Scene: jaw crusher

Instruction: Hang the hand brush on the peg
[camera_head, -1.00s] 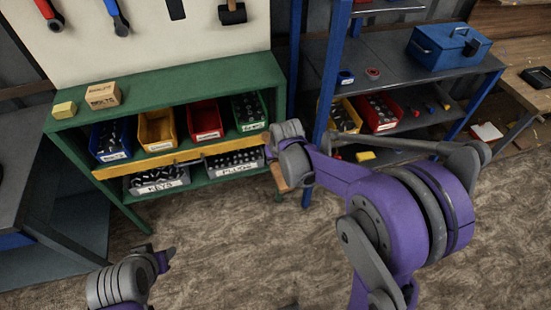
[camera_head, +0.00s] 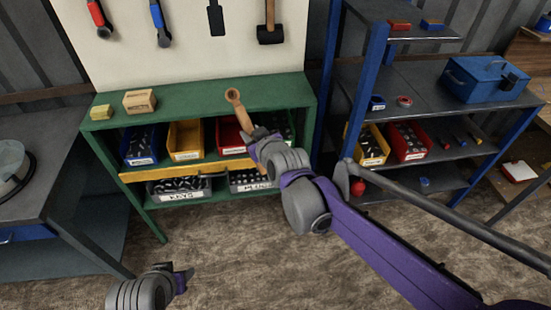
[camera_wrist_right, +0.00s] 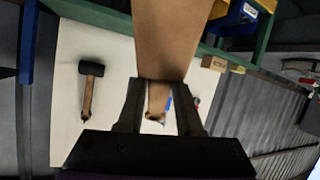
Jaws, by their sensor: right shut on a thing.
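The hand brush shows as a wooden handle (camera_head: 241,111) with a ringed hole at its upper end. My right gripper (camera_head: 256,134) is shut on it, in front of the green shelf unit. The handle tilts up and left; the bristles cannot be made out. In the right wrist view, the brush's broad brown wooden part (camera_wrist_right: 168,40) runs up from between the jaws. A pale tool board (camera_head: 190,57) stands behind; no empty peg can be made out on it. My left gripper (camera_head: 182,279) is low at the left, its jaw gap unclear.
A red-handled tool (camera_head: 99,18), a blue-handled tool (camera_head: 160,24), a black tool (camera_head: 215,18) and a mallet (camera_head: 271,27) hang on the board. The green shelf (camera_head: 200,100) below bears two small blocks and bins. A blue rack (camera_head: 372,75) stands close at right.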

